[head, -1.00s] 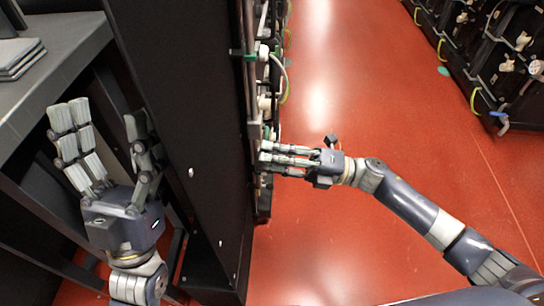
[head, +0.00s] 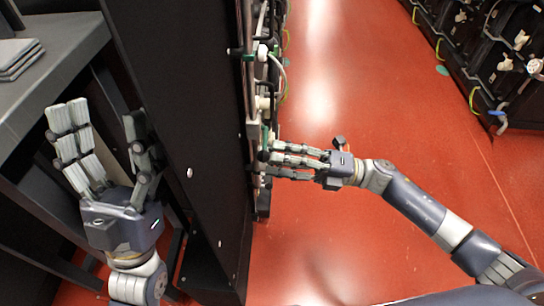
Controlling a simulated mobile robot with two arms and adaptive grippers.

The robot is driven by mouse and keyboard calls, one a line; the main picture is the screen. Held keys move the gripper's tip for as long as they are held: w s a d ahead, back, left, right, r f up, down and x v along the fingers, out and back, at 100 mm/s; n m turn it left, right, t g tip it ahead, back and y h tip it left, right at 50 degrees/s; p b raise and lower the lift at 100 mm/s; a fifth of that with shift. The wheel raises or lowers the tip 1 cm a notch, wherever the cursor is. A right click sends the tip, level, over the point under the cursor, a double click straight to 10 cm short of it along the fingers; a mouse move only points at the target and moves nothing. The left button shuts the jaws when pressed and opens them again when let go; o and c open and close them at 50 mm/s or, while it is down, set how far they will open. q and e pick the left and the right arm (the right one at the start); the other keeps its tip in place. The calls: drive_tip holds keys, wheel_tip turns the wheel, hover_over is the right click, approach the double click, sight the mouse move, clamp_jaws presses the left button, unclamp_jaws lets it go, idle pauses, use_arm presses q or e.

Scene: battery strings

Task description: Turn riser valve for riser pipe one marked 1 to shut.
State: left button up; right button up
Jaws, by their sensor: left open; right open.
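My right gripper (head: 290,158) is open, its fingers pointing left at the near end of the dark rack's (head: 190,120) pipe-and-fitting side. Its fingertips are close to a green-and-white fitting (head: 265,133); I cannot tell whether they touch. White fittings (head: 263,52) and a pale hose (head: 282,72) show above on the same side. No mark 1 is legible, so I cannot tell which fitting is the riser valve for pipe one. My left gripper (head: 103,130) is open and empty, fingers up, on the other side of the rack panel.
A grey bench (head: 55,65) with stacked grey plates (head: 20,62) stands at the left. The red floor aisle (head: 340,90) is clear. Another rack (head: 500,60) with cells and cables lines the far right.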

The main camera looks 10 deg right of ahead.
drive_tip(key=v, duration=0.9)
drive_tip(key=shift+d+f, duration=0.15)
drive_tip(key=shift+d, duration=0.15)
